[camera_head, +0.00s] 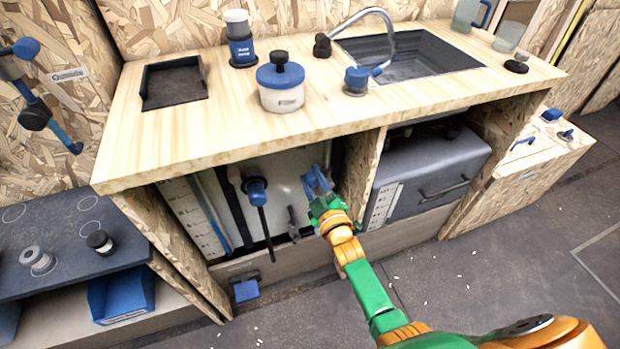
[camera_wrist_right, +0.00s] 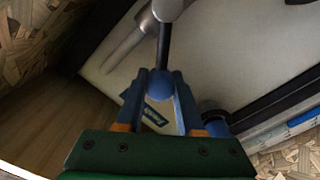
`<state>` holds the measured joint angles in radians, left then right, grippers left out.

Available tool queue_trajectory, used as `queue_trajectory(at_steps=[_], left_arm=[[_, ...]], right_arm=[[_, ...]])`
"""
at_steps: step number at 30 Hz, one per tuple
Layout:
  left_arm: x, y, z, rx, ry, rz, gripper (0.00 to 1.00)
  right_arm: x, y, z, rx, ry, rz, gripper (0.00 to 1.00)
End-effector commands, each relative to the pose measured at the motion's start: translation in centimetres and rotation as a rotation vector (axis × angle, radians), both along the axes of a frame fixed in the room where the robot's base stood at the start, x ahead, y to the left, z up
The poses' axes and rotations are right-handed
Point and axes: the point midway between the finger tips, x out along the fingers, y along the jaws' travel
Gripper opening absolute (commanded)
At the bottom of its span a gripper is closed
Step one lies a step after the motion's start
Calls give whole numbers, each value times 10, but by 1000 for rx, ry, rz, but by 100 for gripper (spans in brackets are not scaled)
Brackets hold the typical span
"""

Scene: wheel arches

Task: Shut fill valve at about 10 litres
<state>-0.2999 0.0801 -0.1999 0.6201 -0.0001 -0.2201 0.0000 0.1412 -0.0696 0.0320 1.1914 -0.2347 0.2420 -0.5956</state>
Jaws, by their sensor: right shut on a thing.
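My right gripper (camera_head: 317,180) reaches into the open left compartment under the counter. In the wrist view its blue fingers (camera_wrist_right: 163,85) are shut on the blue ball knob (camera_wrist_right: 161,87) of a dark lever (camera_wrist_right: 164,45). The lever joins a grey metal fitting (camera_wrist_right: 170,8), which I take for the fill valve, in front of a pale tank (camera_head: 285,175). A level scale strip (camera_head: 192,215) stands at the compartment's left side. Its marks are too small to read, and I cannot tell the water level. My left gripper is not in view.
A blue-collared fitting (camera_head: 256,188) with a black hanging rod is left of my gripper. A wooden divider (camera_head: 360,170) stands close on the right, then a grey tank (camera_head: 430,165). The counter (camera_head: 215,125) overhangs above. A blue pedal (camera_head: 246,290) sits on the floor.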

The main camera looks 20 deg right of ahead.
Motion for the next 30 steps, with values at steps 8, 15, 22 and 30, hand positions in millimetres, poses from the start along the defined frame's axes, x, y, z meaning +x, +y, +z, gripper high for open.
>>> queue_trajectory(at_steps=[8, 15, 22, 30], left_arm=[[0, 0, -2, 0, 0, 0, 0], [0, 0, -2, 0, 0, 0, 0], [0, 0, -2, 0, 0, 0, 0], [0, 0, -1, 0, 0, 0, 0]], right_arm=[[-1, -1, -4, -35, 4, 0, 0], [-1, -1, -4, -35, 3, 0, 0], [0, -1, -3, -35, 2, 0, 66], [-1, -1, -2, -35, 0, 0, 66]])
